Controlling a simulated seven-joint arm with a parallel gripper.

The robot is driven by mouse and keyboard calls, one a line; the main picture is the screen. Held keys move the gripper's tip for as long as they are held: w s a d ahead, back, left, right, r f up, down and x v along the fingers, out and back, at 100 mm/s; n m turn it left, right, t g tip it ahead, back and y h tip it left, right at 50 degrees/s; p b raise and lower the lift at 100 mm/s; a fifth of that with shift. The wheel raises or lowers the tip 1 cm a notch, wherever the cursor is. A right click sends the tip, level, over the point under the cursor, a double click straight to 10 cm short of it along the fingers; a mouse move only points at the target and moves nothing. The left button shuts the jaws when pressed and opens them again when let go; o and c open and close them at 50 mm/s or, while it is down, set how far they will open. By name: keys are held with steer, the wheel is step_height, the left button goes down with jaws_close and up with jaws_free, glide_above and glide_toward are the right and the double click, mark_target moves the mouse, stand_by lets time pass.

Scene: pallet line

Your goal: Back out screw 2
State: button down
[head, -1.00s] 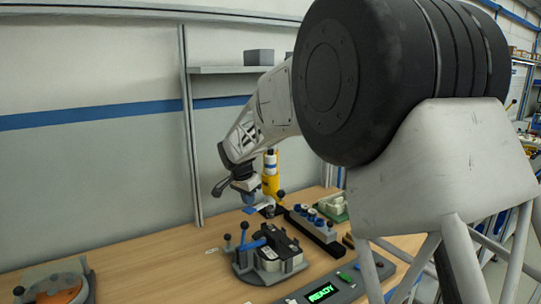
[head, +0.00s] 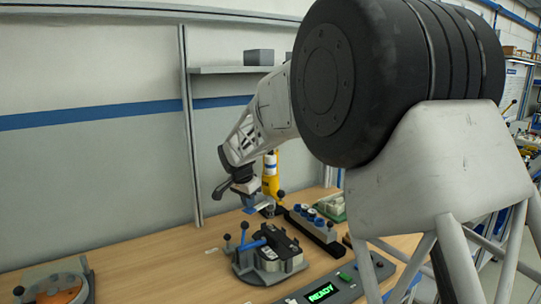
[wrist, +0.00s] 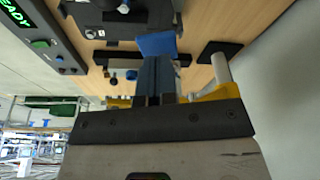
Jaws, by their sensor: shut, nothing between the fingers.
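My gripper (head: 248,207) hangs over the back of the bench, beyond the fixture and next to a yellow upright tool (head: 270,178). In the wrist view my gripper (wrist: 157,78) has its dark fingers together with nothing between them. A blue square patch (wrist: 157,44) shows at the fingertips; I cannot tell whether it is part of them. A clamping fixture (head: 246,271) with a blue handle holds a black and white unit (head: 279,249) in front of my gripper. Screw 2 cannot be made out in either view.
A control box (head: 345,281) reading READY stands at the front right. A rack with blue-topped parts (head: 315,224) and a green tray (head: 333,208) stand right of the fixture. Another fixture with an orange part (head: 62,296) is at the left. Bench between them is clear.

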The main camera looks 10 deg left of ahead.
mark_target(248, 211)
steer(key=shift+s+x, duration=0.2)
steer(key=shift+x, duration=0.75)
steer(key=shift+a+f, duration=0.1)
steer(key=shift+f, duration=0.7)
steer(key=shift+s+x, duration=0.2)
steer(key=shift+x, duration=0.8)
steer(key=shift+a+f, duration=0.1)
steer(key=shift+a, duration=0.05)
steer(key=shift+s+f, duration=0.15)
steer(key=shift+f, duration=0.1)
stand_by(1.1)
steer(key=shift+r, duration=0.25)
stand_by(0.9)
steer(key=shift+w+d+v, duration=0.1)
steer(key=shift+w+v, duration=0.05)
steer(key=shift+v, duration=0.55)
steer(key=shift+w+d+v, duration=0.1)
steer(key=shift+w+v, duration=0.05)
steer(key=shift+v, duration=0.55)
steer(key=shift+w+d+v, duration=0.1)
steer(key=shift+w+v, duration=0.05)
steer(key=shift+v, duration=0.6)
steer(key=shift+w+r, duration=0.15)
steer(key=shift+r, duration=2.8)
